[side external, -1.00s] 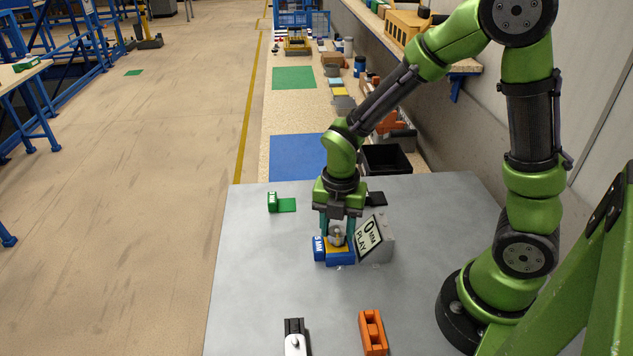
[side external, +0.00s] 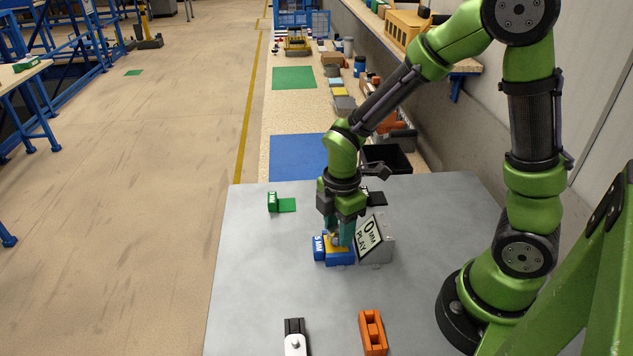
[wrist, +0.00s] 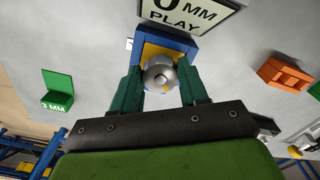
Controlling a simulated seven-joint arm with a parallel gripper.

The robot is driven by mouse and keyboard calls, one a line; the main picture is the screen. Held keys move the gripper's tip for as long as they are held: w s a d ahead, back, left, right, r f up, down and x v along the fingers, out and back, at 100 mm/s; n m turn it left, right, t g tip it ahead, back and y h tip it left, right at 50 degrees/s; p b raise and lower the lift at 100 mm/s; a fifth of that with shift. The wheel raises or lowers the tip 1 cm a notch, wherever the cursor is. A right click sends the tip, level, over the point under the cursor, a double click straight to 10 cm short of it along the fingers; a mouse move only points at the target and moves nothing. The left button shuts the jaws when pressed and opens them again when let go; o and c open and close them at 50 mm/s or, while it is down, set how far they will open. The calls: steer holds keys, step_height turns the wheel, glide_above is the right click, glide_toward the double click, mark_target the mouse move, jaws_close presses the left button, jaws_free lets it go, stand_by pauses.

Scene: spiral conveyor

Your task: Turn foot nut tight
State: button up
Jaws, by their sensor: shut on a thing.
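The foot nut, a round metal piece (wrist: 160,75), sits on a blue and yellow block (side external: 336,257) marked "5 MM" in the side view. My gripper (side external: 340,238) points down over the block, and its two teal fingers are shut on the nut from both sides. In the wrist view the fingers (wrist: 159,88) flank the nut, which has a small yellow mark on it. The fingers hide part of the nut in the side view. A grey block with a "0 MM PLAY" sign (side external: 369,235) stands right beside the blue block.
A green "3 MM" block (side external: 273,202) lies at the back left of the grey table (side external: 250,290). An orange block (side external: 373,333) and a black and white piece (side external: 295,340) lie at the front. A black bin (side external: 386,159) stands behind the table. The table's left side is clear.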

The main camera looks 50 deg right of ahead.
steer(key=m, duration=0.5)
steer(key=shift+m, duration=0.3)
steer(key=m, duration=0.5)
steer(key=shift+s+a, duration=0.1)
steer(key=m, duration=0.6)
steer(key=shift+a+m, duration=0.1)
steer(key=shift+m, duration=0.3)
steer(key=m, duration=0.5)
steer(key=shift+a, duration=0.1)
steer(key=m, duration=0.5)
steer(key=shift+m, duration=0.4)
steer(key=m, duration=1)
steer(key=shift+w+m, duration=0.25)
steer(key=shift+m, duration=0.15)
steer(key=m, duration=0.4)
steer(key=shift+m, duration=0.4)
